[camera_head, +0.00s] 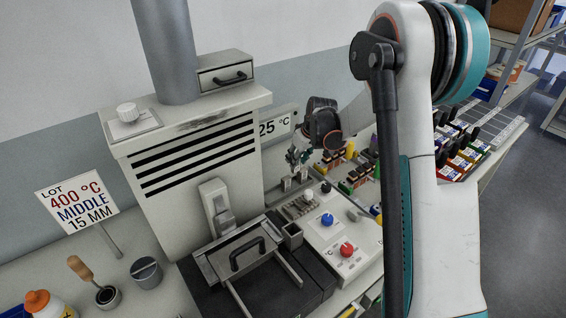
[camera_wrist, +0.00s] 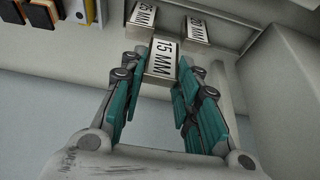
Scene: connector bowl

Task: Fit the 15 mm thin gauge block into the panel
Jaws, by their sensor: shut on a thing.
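In the wrist view, a pale metal gauge block (camera_wrist: 162,57) marked 15 MM sits between the teal fingers of my gripper (camera_wrist: 159,70), which is shut on it. Its thickness is hard to judge. Two similar blocks stand just beyond, a left one (camera_wrist: 143,13) and a right one (camera_wrist: 197,30); their markings are partly unclear. In the head view, my gripper (camera_head: 294,157) is low over small grey blocks (camera_head: 287,184) behind the control panel. The light panel (camera_head: 330,250) carries a blue knob (camera_head: 327,220) and a red knob (camera_head: 347,249).
A furnace (camera_head: 195,150) stands left of my gripper, with a handled lid (camera_head: 243,253) in front. A sign (camera_head: 77,201) reads LOT 400 °C MIDDLE 15 MM. A 25 °C display (camera_head: 274,127) is behind my gripper. Coloured connectors (camera_head: 352,178) crowd the right.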

